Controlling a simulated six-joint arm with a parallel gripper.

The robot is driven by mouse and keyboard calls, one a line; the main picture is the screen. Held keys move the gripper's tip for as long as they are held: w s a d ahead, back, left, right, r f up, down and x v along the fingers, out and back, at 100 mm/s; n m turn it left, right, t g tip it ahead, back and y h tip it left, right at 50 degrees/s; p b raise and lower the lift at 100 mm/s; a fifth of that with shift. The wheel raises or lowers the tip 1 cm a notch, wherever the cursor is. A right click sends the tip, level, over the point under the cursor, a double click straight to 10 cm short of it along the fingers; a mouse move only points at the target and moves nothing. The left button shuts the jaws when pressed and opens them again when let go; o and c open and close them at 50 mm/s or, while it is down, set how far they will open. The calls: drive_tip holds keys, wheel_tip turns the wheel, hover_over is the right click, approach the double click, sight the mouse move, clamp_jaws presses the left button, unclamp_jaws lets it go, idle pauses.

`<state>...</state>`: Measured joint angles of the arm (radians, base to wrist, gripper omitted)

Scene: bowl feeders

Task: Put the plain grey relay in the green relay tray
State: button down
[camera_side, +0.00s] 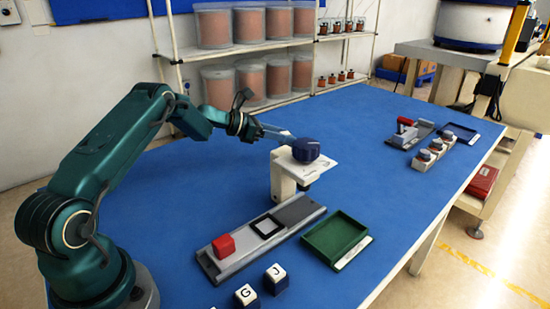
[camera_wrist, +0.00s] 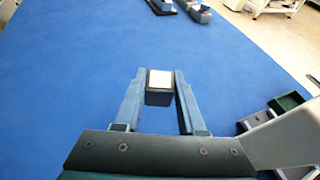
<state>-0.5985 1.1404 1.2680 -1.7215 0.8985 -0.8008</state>
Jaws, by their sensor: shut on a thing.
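My gripper (camera_side: 287,136) is raised over the blue table, its fingers reaching right beside the white stand. In the wrist view, the gripper (camera_wrist: 159,88) is shut on a small block (camera_wrist: 159,96) with a plain pale top and dark grey sides. I see no letter on it, but cannot tell for sure that it is the plain grey relay. In the side view the block is not clearly seen. The green relay tray (camera_side: 336,238) lies at the front right, apart from the gripper, and looks empty. Its dark green edge shows at right in the wrist view (camera_wrist: 288,102).
The white stand (camera_side: 284,179) with a dark blue knob (camera_side: 305,149) rises between gripper and tray. A grey rail (camera_side: 240,262) with a red block (camera_side: 223,245) lies left of the tray. Lettered cubes (camera_side: 276,277) stand in front. The table's far middle is clear.

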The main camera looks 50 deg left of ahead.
drive_tip(key=shift+w+d+f, duration=0.95)
drive_tip(key=shift+w+d, duration=0.2)
drive_tip(key=shift+f, duration=2.05)
drive_tip(key=shift+f, duration=0.1)
drive_tip(key=c, duration=0.5)
unclamp_jaws()
